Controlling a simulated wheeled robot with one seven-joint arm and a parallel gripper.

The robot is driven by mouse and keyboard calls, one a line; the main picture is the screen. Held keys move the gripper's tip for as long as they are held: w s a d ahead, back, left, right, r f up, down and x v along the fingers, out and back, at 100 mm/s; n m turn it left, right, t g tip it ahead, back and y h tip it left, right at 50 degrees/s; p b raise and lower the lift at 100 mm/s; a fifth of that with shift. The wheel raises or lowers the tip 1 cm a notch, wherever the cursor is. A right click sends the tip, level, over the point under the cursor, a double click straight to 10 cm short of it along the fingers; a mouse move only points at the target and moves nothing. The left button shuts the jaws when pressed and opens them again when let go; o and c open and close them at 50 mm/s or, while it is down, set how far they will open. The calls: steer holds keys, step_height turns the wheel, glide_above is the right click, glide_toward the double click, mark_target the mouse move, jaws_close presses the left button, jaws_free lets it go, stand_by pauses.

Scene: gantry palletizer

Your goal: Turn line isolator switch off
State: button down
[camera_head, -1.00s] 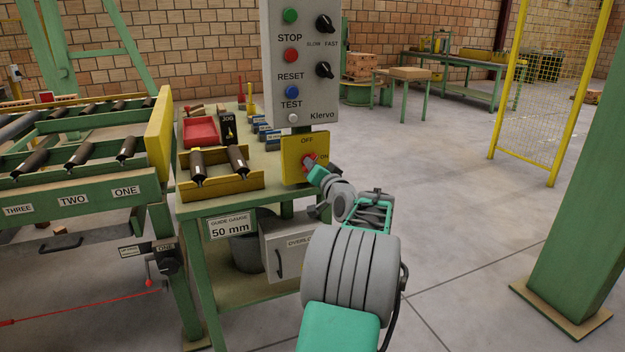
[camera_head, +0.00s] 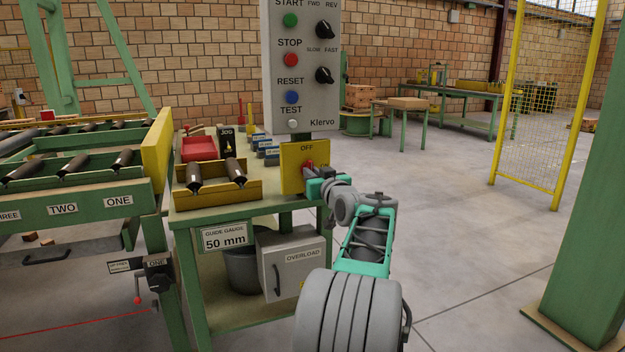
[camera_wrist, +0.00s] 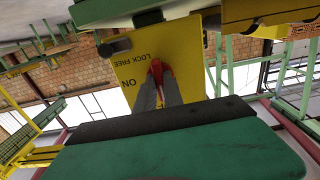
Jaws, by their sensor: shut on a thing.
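The line isolator switch is a yellow plate (camera_head: 291,160) below the grey control box, marked OFF at the top and ON at the right. Its red handle (camera_head: 309,164) shows above my fingertips, roughly upright below the word OFF. My gripper (camera_head: 311,174) reaches the plate from the lower right and is shut on the red handle. In the wrist view the red handle (camera_wrist: 156,67) lies between the two grey fingers of my gripper (camera_wrist: 160,82), in front of the yellow plate (camera_wrist: 130,72). My fingers hide part of the handle, so its exact angle is unclear.
The grey control box (camera_head: 301,110) with buttons and knobs is directly above the plate. A green bench (camera_head: 190,222) with a roller tray (camera_head: 215,196) stands left. A roller conveyor (camera_head: 80,208) is further left. A green post (camera_head: 590,230) stands right, with open floor between.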

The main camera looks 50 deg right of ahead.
stand_by(0.4)
steer(key=c, duration=1.5)
jaws_free()
steer(key=shift+o, duration=0.2)
steer(key=shift+s, duration=0.1)
steer(key=p+v, duration=0.1)
steer(key=v, duration=0.6)
steer(key=shift+s+a, duration=0.2)
steer(key=shift+s, duration=0.05)
